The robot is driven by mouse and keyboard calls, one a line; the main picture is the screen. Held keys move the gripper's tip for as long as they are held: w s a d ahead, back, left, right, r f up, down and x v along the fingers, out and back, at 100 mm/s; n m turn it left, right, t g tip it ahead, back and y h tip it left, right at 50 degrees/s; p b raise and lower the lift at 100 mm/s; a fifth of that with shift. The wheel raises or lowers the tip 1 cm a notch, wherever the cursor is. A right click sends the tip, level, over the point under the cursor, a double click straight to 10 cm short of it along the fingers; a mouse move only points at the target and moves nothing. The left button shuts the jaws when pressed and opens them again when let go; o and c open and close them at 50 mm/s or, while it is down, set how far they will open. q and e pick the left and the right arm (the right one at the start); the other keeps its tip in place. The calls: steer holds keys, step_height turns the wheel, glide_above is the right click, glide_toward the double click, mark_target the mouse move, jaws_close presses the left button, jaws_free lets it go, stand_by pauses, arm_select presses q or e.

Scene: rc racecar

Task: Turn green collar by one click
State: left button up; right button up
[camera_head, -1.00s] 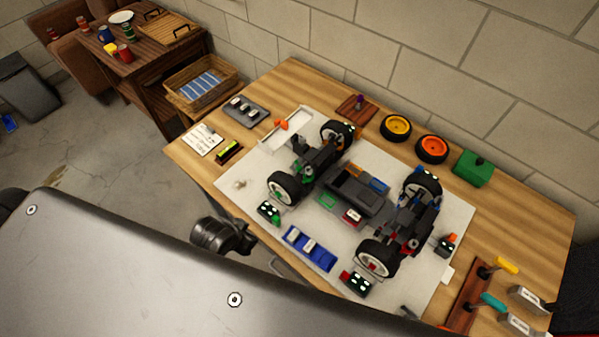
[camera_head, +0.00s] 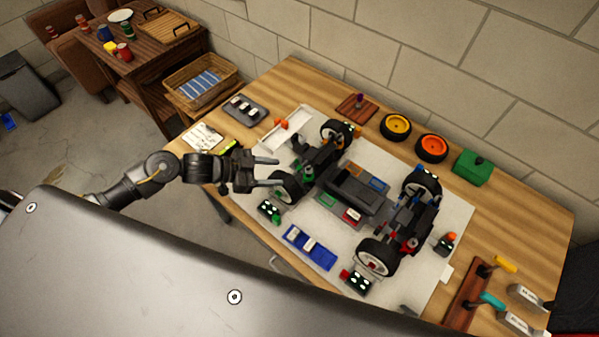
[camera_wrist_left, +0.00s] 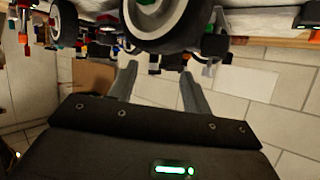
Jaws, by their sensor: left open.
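The RC car chassis (camera_head: 352,192) sits on a white mat on the wooden table. A small green part (camera_head: 306,173), which may be the green collar, shows beside the near-left wheel (camera_head: 286,186); it is too small to make out fully. My left gripper (camera_head: 277,170) is open and empty, its fingers pointing right at this wheel's upper side. I cannot tell whether they touch the wheel. In the left wrist view the open fingers (camera_wrist_left: 158,75) stand apart below a white-rimmed wheel (camera_wrist_left: 168,22). I cannot pick out the collar there. My right gripper is not in view.
Loose orange (camera_head: 431,148) and yellow (camera_head: 396,126) wheels and a green box (camera_head: 473,166) line the back edge.

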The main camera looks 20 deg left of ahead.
mark_target(305, 173)
arm_select(q)
steer(key=shift+m+g+h, duration=0.3)
steer(key=shift+g+h, duration=0.3)
steer(key=shift+g, duration=0.1)
steer(key=x, duration=0.2)
steer(key=p+x, duration=0.1)
steer(key=x, duration=0.1)
steer(key=p+x, duration=0.1)
steer(key=x, duration=0.2)
steer(key=shift+w+r, duration=0.1)
steer(key=shift+w, duration=0.2)
steer(key=shift+w+d+f+p, duration=0.2)
steer(key=shift+d+f+p, duration=0.15)
steer(key=shift+d, duration=0.25)
steer(key=shift+c, duration=0.4)
steer(key=c, duration=0.7)
steer(key=shift+r+p, duration=0.2)
steer(key=shift+p, duration=0.1)
steer(key=shift+c, duration=0.5)
steer(key=shift+f, duration=0.1)
steer(key=shift+w, duration=0.1)
